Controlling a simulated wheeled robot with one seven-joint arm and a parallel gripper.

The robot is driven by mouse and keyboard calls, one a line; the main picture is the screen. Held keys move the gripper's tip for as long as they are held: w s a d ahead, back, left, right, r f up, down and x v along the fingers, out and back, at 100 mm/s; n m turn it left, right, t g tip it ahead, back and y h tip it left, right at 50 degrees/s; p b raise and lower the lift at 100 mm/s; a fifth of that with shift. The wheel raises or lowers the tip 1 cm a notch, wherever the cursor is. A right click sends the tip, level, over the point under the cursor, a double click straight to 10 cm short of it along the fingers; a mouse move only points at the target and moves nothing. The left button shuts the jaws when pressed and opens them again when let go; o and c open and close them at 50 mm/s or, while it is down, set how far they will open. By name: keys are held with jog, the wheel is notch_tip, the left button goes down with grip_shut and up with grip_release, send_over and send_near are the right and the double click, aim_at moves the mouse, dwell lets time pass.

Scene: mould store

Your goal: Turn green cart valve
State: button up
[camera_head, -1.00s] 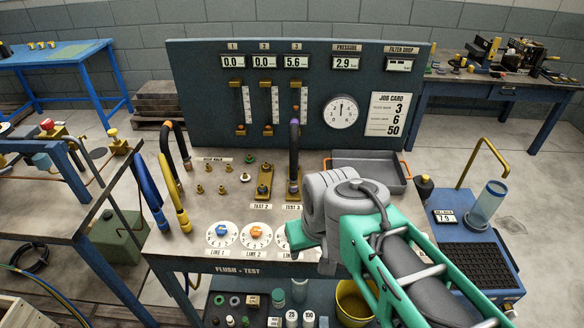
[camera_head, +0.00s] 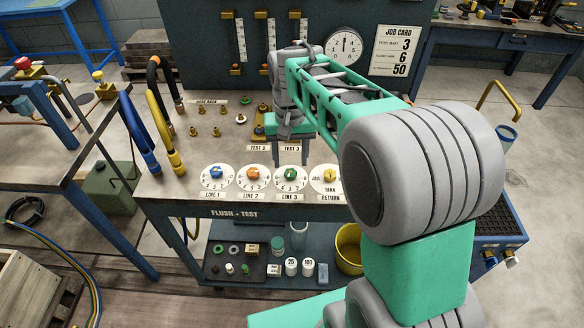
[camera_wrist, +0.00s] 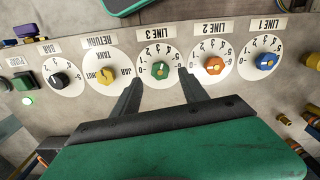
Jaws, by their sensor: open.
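The green valve knob (camera_head: 290,174) sits on the white LINE 3 dial of the cart top, with the blue LINE 1 knob (camera_head: 215,171) and orange LINE 2 knob (camera_head: 253,173) to its left. In the wrist view, where the lettering is upside down, the green knob (camera_wrist: 160,70) lies in the gap between the fingertips. My gripper (camera_wrist: 160,78) is open and empty, with one dark finger at each side of the LINE 3 dial. Contact with the knob does not show. In the head view the gripper's green body hangs just behind the dial.
A yellow TANK RETURN knob (camera_head: 330,175) is right of LINE 3. Brass fittings (camera_head: 216,131) and curved yellow and blue hoses (camera_head: 160,120) stand at the left. The upright gauge panel (camera_head: 210,50) is behind. Small parts and a yellow bucket (camera_head: 348,248) are on the shelf below.

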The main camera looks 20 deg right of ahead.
aim_at(291, 173)
notch_tip(291, 173, down, 5)
jog(key=shift+r, duration=0.2)
jog(key=shift+c, duration=0.4)
grip_shut()
